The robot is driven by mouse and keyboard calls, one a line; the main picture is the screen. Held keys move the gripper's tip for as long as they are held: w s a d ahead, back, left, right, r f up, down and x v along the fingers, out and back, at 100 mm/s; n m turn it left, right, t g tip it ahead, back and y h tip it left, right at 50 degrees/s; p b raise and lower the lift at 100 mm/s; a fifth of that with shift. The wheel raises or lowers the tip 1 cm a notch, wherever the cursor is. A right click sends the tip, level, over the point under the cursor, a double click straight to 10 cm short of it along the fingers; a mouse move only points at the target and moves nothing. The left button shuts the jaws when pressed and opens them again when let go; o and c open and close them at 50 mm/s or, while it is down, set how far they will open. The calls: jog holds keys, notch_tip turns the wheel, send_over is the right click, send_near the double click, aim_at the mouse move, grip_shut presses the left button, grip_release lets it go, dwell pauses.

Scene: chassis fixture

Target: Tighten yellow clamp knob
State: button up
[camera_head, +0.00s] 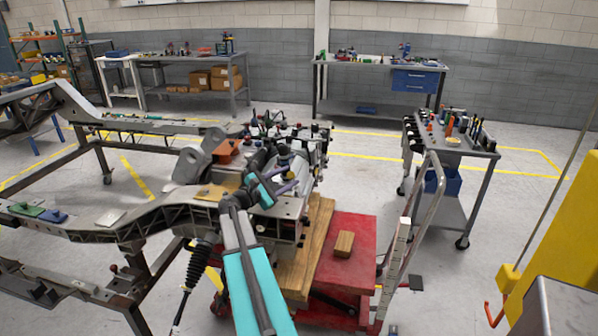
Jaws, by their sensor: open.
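A small yellow spot (291,176), possibly the yellow clamp knob, shows beside the end of my arm, on the near side of the cluttered assembly on the chassis fixture (180,213). My teal and grey arm reaches up from the bottom of the picture to this place. My gripper (286,163) is open, small in the view and close to the yellow spot. I cannot tell whether they touch. Parts of the fixture behind the arm are hidden.
A red lift cart (345,265) with a wooden block (344,244) stands right of my arm. A metal ladder-like handle (408,225) and a tool cart (465,150) are farther right. A yellow machine (560,260) fills the right edge. Open floor lies between.

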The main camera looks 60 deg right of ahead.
jog(key=p+x, duration=0.1)
jog(key=x, duration=0.5)
jog(key=shift+d, duration=0.1)
